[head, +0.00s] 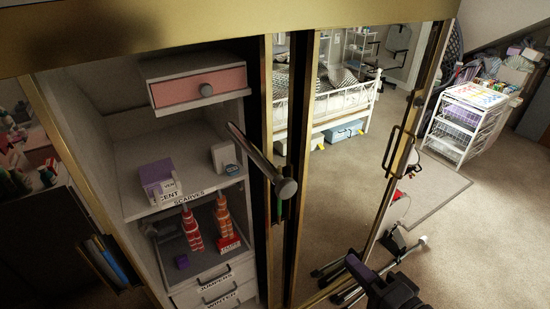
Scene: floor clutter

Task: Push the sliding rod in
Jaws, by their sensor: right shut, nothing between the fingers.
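The sliding rod (258,158) is a grey metal bar with a round knob end. It sticks out of the open wardrobe section toward me, slanting down to the right in the head view. My right gripper (360,270), dark with a purple part, is low in the picture, in front of the mirrored door. It is shut and empty, below and to the right of the rod's knob and clearly apart from it. My left gripper is not in view.
The wardrobe shelves (190,197) hold small boxes and red tower models, with labelled drawers below. A pink-fronted drawer (200,87) is above. The mirrored door (335,180) with gold frame stands right of the rod. A white drawer cart (465,120) stands on the carpet at right.

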